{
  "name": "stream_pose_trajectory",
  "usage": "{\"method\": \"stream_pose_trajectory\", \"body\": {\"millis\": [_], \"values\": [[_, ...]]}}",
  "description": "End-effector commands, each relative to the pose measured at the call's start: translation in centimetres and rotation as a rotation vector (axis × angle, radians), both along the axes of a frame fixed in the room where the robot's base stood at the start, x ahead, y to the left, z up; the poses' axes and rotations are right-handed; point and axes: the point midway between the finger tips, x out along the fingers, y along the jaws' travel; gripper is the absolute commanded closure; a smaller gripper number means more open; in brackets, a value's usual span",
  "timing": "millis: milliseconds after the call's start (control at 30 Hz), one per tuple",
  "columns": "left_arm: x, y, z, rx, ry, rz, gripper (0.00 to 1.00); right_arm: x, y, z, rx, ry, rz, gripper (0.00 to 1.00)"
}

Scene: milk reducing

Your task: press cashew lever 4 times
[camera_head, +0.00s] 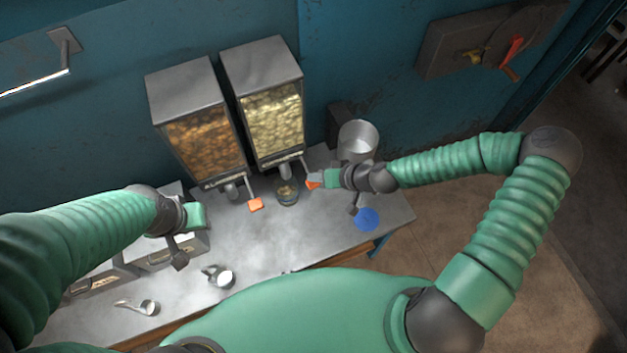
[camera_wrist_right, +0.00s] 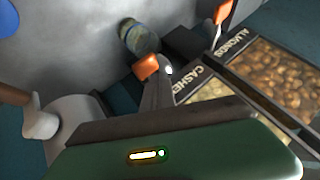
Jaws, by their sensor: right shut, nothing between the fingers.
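The cashew dispenser (camera_head: 272,117), filled with pale nuts, stands at the back of the table, and its label (camera_wrist_right: 188,84) shows in the right wrist view. Its lever has an orange tip (camera_head: 312,184), which also shows in the right wrist view (camera_wrist_right: 147,66). My right gripper (camera_head: 322,179) is shut and empty, its tip right beside the orange tip; I cannot tell if they touch. A glass jar (camera_head: 287,194) with some contents stands under the cashew spout. It also shows in the wrist view (camera_wrist_right: 134,36). My left gripper (camera_head: 192,216) is over the table's left part; its jaws are unclear.
The almond dispenser (camera_head: 205,137) stands left of the cashew one, its orange lever tip (camera_head: 256,204) close to the jar. A metal pot (camera_head: 357,138) stands behind my right gripper. A blue disc (camera_head: 367,219), metal cup (camera_head: 222,276) and scoop (camera_head: 148,307) are on the table.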

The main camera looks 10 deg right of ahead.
Motion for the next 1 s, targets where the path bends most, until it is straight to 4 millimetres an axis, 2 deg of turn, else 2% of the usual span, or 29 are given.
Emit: {"method": "stream_pose_trajectory", "body": {"millis": [100, 1000], "values": [[0.00, 0.00, -0.47, 0.000, 0.000, 0.000, 0.64, -0.06, 0.06, -0.55, 0.000, 0.000, 0.000, 1.00], [-0.01, 0.00, -0.98, 0.000, 0.000, 0.000, 0.64, -0.07, 0.05, -1.20, 0.000, 0.000, 0.000, 1.00]]}}
